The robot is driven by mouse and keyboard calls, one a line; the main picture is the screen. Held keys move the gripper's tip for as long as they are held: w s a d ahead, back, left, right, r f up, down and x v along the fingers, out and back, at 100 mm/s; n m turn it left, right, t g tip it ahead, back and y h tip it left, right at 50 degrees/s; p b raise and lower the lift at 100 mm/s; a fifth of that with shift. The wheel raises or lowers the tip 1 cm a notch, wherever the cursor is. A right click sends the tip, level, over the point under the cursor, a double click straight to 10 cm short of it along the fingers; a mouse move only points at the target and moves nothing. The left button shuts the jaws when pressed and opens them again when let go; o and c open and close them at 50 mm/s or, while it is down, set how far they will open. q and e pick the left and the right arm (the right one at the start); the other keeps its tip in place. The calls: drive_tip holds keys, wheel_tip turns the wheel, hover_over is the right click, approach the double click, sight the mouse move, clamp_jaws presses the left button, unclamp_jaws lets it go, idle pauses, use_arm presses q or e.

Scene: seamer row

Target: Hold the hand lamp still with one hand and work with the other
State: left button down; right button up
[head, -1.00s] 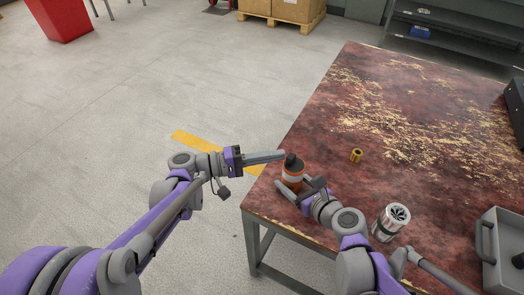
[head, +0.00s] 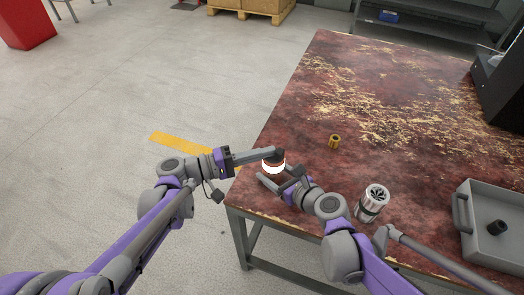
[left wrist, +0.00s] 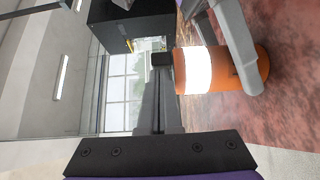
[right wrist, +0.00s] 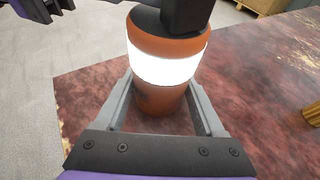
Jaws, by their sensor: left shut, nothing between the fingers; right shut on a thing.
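The hand lamp (head: 273,166) is orange with a dark top and a bright white glowing band. It stands upright near the table's left edge. My right gripper (head: 272,182) is shut on its lower body; the right wrist view shows one finger on each side of the lamp (right wrist: 158,66). My left gripper (head: 281,152) is shut and empty, its tips at the lamp's dark top. In the left wrist view, the closed fingertips (left wrist: 161,60) are beside the lamp (left wrist: 197,70). I cannot tell whether they touch it.
The worn red table (head: 300,110) also holds a small brass piece (head: 334,141), a silver cylinder (head: 372,200) and a grey tray (head: 462,215) with a black part (head: 497,227). A dark box (head: 505,85) stands at the right.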

use_arm(q)
drive_tip(key=w+a+v, duration=0.1)
drive_tip(key=w+v, duration=0.1)
drive_tip(key=v, duration=1.1)
drive_tip(key=shift+w, duration=0.35)
use_arm(e)
drive_tip(key=o, duration=1.5)
